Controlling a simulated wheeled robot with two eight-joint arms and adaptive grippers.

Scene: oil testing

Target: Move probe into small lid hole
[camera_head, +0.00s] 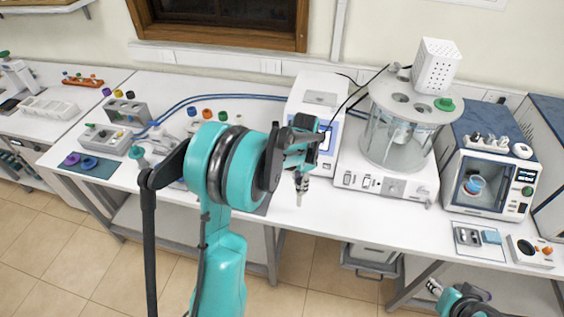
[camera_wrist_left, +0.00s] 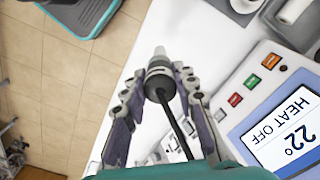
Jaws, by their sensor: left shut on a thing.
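My left gripper (camera_head: 301,160) is shut on the probe, above the front edge of the bench. The probe (camera_head: 301,188) hangs tip down, dark at the top and metallic below; its cable shows. In the left wrist view the probe (camera_wrist_left: 158,75) sits between the fingers (camera_wrist_left: 158,88). The round pale lid (camera_head: 412,88) covers the glass vessel (camera_head: 392,140), to the right of and beyond the gripper. Holes show in the lid, beside a green knob (camera_head: 444,105). Part of my right arm shows at the bottom right; its gripper (camera_head: 434,287) is too small to read.
A white heater unit (camera_head: 318,100) stands behind the gripper; its display (camera_wrist_left: 285,130) reads HEAT OFF 22°. A white perforated box (camera_head: 436,66) rises above the lid's back. A blue-topped oven (camera_head: 490,180) stands right of the vessel. Blue tubes cross the bench's left half.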

